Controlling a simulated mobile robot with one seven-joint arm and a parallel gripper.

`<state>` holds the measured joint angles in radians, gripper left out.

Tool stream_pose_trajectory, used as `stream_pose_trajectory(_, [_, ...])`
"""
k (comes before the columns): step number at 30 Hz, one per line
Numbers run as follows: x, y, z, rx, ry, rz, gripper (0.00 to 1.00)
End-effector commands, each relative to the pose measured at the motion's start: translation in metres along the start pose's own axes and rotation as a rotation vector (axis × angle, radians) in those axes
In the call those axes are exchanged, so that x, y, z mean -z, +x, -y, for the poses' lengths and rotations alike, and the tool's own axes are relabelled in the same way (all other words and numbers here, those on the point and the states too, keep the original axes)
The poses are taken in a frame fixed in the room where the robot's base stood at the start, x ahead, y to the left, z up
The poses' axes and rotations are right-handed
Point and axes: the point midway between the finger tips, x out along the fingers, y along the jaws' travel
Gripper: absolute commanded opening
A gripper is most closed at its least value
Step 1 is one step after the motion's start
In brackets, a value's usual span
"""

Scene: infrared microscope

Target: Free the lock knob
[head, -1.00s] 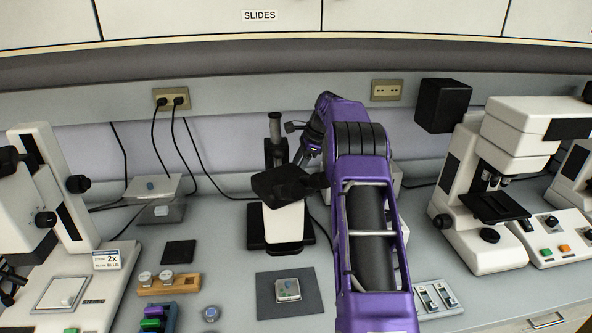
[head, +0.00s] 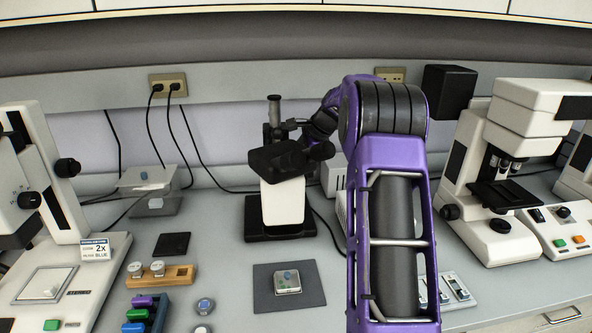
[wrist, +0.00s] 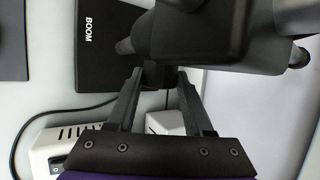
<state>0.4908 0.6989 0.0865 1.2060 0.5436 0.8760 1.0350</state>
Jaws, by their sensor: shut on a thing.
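The boom microscope (head: 283,203) stands at the middle back of the bench, with a black head, a white front and an upright post (head: 275,110). My gripper (head: 308,130) reaches in from behind its right side in the head view and is partly hidden by the microscope. In the wrist view, my gripper (wrist: 160,76) is shut on a small dark knob (wrist: 158,74), which seems to be the lock knob. The knob sits between the fingertips, below the black microscope body (wrist: 200,30). The black base (wrist: 105,50) carries the label "BOOM".
A grey mat (head: 262,297) with a small dish lies in front of the boom microscope. A larger white microscope (head: 510,170) stands at right, another (head: 45,195) at left. Cables hang from the wall outlet (head: 168,85). A white vented box (wrist: 60,145) shows near the fingers.

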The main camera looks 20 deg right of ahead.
Motion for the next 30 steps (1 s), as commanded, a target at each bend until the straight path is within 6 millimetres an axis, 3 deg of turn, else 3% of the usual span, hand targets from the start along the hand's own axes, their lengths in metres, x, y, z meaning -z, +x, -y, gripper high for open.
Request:
stream_pose_trajectory(12, [0.0032,-0.0002,-0.0056,0.264,-0.103,-0.002,0.00])
stream_pose_trajectory(30, [0.0023,0.0010,-0.0063,0.403,-0.167,-0.001,0.00])
